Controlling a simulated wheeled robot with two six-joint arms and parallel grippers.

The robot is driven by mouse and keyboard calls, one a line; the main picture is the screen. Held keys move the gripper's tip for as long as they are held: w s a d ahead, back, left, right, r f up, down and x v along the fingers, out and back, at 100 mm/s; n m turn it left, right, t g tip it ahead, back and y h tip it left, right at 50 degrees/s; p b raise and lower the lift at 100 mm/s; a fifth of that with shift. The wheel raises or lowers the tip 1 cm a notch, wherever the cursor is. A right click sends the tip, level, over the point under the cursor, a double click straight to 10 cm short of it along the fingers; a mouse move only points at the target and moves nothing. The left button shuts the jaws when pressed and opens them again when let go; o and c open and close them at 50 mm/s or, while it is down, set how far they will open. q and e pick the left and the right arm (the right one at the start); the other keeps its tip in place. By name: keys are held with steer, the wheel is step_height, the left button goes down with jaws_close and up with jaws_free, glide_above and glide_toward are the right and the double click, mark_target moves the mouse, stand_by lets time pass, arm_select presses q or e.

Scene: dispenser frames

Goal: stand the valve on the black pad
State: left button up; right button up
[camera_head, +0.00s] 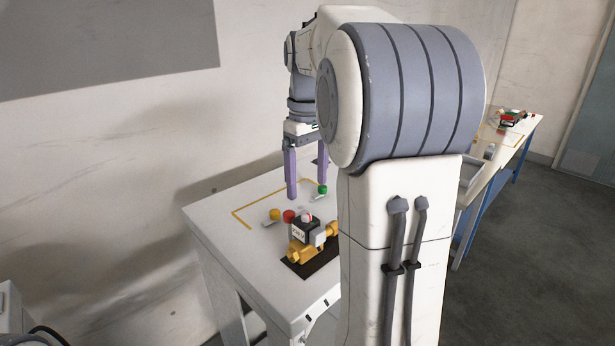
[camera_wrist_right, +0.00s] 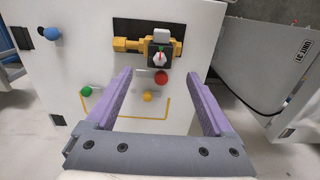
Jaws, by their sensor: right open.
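The valve (camera_head: 306,233) has a brass body and a black box on top with a white label and a red-and-white knob. It sits upright at the black pad (camera_head: 322,264), its brass ends level. In the right wrist view the valve (camera_wrist_right: 160,52) overlaps the near edge of the pad (camera_wrist_right: 130,27); I cannot tell if its whole base is on it. My right gripper (camera_head: 307,188) is open and empty, with purple fingers pointing down, behind and above the valve. In the wrist view the gripper (camera_wrist_right: 158,75) is apart from the valve. My left gripper is out of view.
A red knob (camera_wrist_right: 161,77) and a yellow knob (camera_wrist_right: 147,96) lie close to the valve. A green knob (camera_wrist_right: 87,91) and a blue one (camera_wrist_right: 52,33) are farther off. A yellow outline (camera_wrist_right: 168,108) marks the white tabletop. My right arm hides part of the table.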

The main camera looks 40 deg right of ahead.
steer(key=shift+r, duration=0.45)
steer(key=s+a+f+n, duration=0.15)
steer(key=a+f, duration=0.25)
steer(key=a, duration=0.6)
steer(key=s+a+f+n, duration=0.15)
steer(key=a+f, duration=0.25)
steer(key=a, duration=0.7)
steer(key=s+a+f+n, duration=0.1)
steer(key=s+a+f, duration=0.3)
steer(key=s, duration=0.3)
steer(key=s+a+f+n+y, duration=0.1)
steer(key=s+a+f+n, duration=0.1)
steer(key=s+a+f, duration=0.2)
steer(key=s+a, duration=0.1)
steer(key=s, duration=0.2)
steer(key=shift+s+a+f, duration=0.3)
steer(key=shift+s+a, duration=0.1)
steer(key=shift+f, duration=0.1)
step_height(320, 180, down, 7)
steer(key=b, duration=0.7)
steer(key=shift+f, duration=0.15)
